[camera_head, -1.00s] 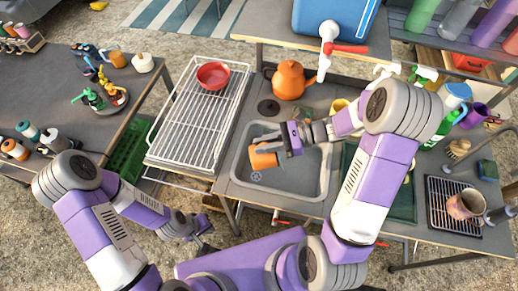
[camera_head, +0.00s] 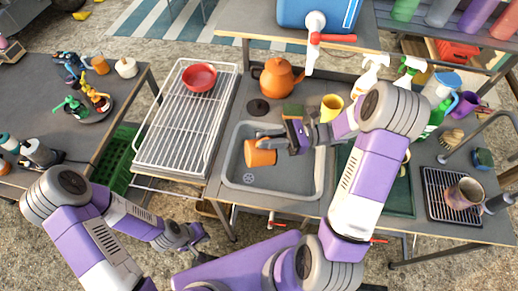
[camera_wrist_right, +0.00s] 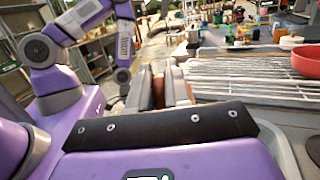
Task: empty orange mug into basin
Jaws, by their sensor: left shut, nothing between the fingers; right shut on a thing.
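The orange mug (camera_head: 260,153) is in my right gripper (camera_head: 282,140) above the grey basin (camera_head: 233,178), near the basin's left and back part. The mug is tipped well over on its side, its mouth toward the left. No liquid is visible, and I cannot see inside it. My right gripper is shut on the mug. In the right wrist view its fingers (camera_wrist_right: 172,88) show with a thin brown-orange strip between them; most of the mug is hidden. My left gripper (camera_head: 200,240) is shut and empty, low in front of the drying rack.
A wire rack (camera_head: 182,125) with a red bowl (camera_head: 200,77) stands left of the basin. An orange kettle (camera_head: 277,77), a yellow cup (camera_head: 331,107) and a sponge (camera_head: 293,111) sit behind it.

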